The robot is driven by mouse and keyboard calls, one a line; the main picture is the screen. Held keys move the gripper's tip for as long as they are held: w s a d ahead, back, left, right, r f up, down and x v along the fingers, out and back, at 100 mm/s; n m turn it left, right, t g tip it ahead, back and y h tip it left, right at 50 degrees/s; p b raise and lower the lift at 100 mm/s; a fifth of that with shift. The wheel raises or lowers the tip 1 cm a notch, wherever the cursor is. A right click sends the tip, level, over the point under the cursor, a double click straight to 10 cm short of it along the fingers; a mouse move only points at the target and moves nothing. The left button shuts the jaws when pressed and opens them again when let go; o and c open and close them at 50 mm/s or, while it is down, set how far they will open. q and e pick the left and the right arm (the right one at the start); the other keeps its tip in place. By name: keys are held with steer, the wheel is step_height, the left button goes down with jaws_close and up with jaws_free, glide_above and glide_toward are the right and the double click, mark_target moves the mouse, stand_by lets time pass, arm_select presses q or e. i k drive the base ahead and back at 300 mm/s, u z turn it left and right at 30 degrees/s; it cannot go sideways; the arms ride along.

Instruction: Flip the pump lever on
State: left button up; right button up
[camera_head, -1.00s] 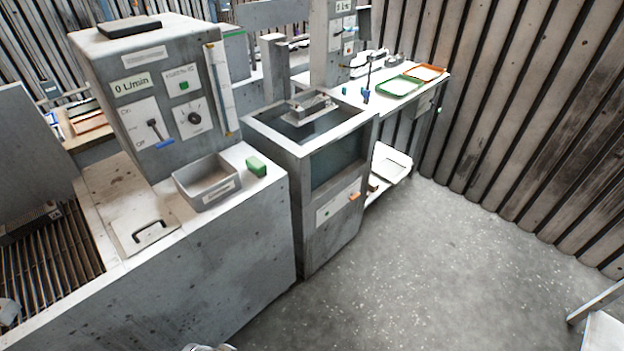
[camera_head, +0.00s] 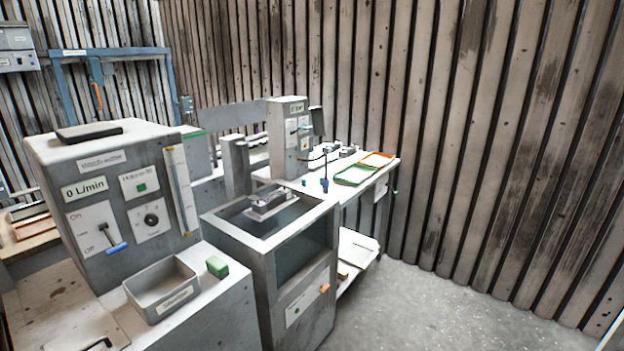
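The pump lever (camera_head: 112,240) sits on a white plate on the front of the grey control box (camera_head: 110,165) at the left. It has a dark stem and a blue handle, and points down and right, beside the "Off" mark at the plate's bottom. "On" is marked at the top of the plate. The display (camera_head: 85,190) above reads 0 L/min. A knob (camera_head: 151,219) and a green square (camera_head: 141,187) are to the right of the lever. Neither of my grippers is in view.
A grey open bin (camera_head: 160,285) and a green block (camera_head: 217,266) stand on the counter in front of the box. A grey tank (camera_head: 285,260) stands to the right. A table with green (camera_head: 355,175) and orange trays is behind. Floor at lower right is clear.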

mark_target(116, 248)
steer(key=u, duration=1.3)
